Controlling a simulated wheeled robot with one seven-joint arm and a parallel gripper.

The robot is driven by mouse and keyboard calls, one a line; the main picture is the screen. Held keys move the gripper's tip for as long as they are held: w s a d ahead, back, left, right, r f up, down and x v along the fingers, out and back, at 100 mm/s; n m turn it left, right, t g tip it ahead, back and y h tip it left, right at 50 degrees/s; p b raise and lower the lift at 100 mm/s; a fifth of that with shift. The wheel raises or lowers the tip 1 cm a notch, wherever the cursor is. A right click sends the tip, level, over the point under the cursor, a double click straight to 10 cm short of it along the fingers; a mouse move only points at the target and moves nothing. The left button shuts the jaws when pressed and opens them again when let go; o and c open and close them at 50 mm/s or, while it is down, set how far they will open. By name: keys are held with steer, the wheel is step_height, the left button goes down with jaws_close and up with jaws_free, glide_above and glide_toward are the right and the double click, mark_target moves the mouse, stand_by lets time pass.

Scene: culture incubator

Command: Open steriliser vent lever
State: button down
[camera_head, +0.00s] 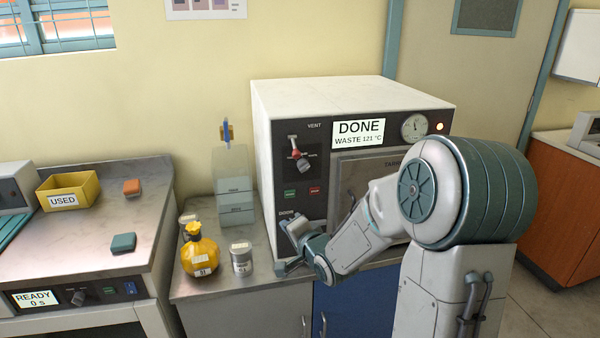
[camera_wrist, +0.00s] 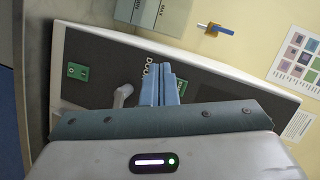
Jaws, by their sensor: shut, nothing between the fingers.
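The vent lever (camera_head: 297,152), with a red part and a grey knob, sits below the VENT label high on the steriliser's dark front panel. Its red part points up. My gripper (camera_head: 296,245) is low by the DOOR label, well below the vent lever and not touching it. In the wrist view my gripper's two blue fingers (camera_wrist: 161,85) are together and empty, partly covering the DOOR label. A grey handle (camera_wrist: 122,95) shows beside them. The vent lever does not show in the wrist view. The steriliser (camera_head: 360,95) display reads DONE, WASTE 121 °C.
A clear tank (camera_head: 234,200) stands beside the steriliser. A yellow USED bin (camera_head: 75,185) sits on the left bench. Space before the vent lever is clear.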

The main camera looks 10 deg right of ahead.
mark_target(304, 166)
steer(key=s+d+r+m+t+b, duration=0.1)
steer(key=d+r+m+t+b, duration=0.1)
steer(key=d+r+m+t, duration=0.4)
steer(key=d+m+t, duration=0.1)
steer(key=m+t, duration=0.4)
steer(key=m, duration=0.3)
steer(key=shift+s+r+y, duration=0.15)
steer(key=shift+r+y, duration=0.25)
steer(key=shift+d, duration=0.1)
steer(key=p+x, duration=0.2)
steer(key=x, duration=0.8)
steer(key=shift+r, duration=0.15)
